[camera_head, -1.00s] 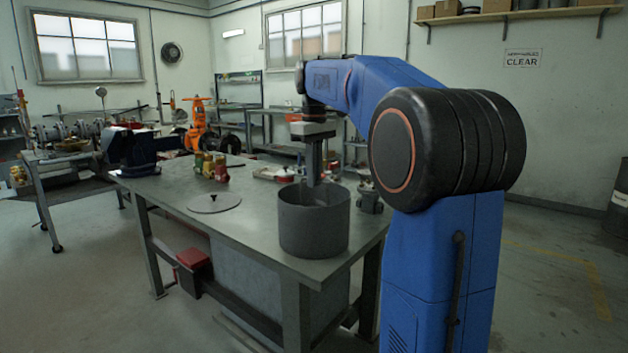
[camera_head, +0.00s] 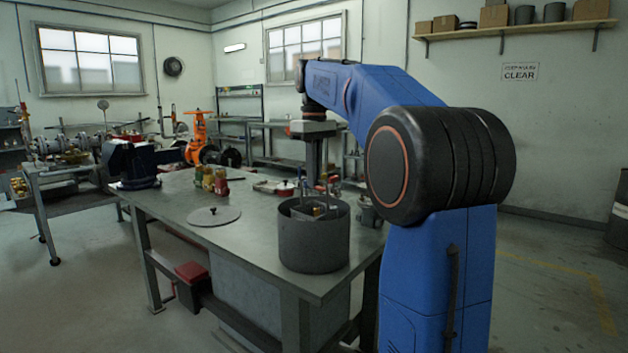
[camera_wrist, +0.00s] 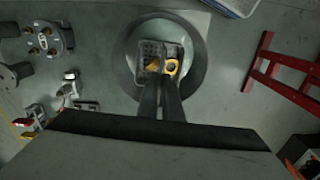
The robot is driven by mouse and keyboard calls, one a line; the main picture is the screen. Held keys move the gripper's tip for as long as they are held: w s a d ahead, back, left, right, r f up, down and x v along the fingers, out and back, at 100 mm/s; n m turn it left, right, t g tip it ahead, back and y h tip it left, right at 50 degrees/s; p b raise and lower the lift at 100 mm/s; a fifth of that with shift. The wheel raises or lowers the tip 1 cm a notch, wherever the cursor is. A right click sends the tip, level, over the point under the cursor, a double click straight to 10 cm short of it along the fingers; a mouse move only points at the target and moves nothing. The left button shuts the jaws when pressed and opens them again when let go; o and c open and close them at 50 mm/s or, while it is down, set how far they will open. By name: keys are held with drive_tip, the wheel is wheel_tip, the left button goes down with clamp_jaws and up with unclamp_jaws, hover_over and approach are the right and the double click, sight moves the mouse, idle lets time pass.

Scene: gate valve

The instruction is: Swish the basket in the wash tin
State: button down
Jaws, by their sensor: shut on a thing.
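The wash tin (camera_head: 314,248) is a dark grey, open round tub near the front right of the workbench. The basket (camera_head: 320,209) shows in its mouth, around rim height, with thin upright parts rising above the rim. My gripper (camera_head: 314,188) points straight down over the tin and is shut on the basket. In the wrist view the basket (camera_wrist: 152,47) is a perforated tray inside the tin's ring (camera_wrist: 201,50), with a yellow ring-shaped part in it. My gripper (camera_wrist: 164,76) reaches in over it there. The tin's lower inside is hidden in the head view.
A round grey lid (camera_head: 214,216) lies flat on the bench (camera_head: 180,200), left of the tin. Small coloured bottles (camera_head: 209,180) and a dark vise (camera_head: 135,165) stand further back. A metal fitting (camera_head: 370,212) sits close right of the tin. Bench space in front of the lid is clear.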

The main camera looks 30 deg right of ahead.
drive_tip(key=shift+r, duration=3.3)
idle(2.5)
drive_tip(key=shift+r, duration=1.35)
drive_tip(key=shift+a, duration=0.1)
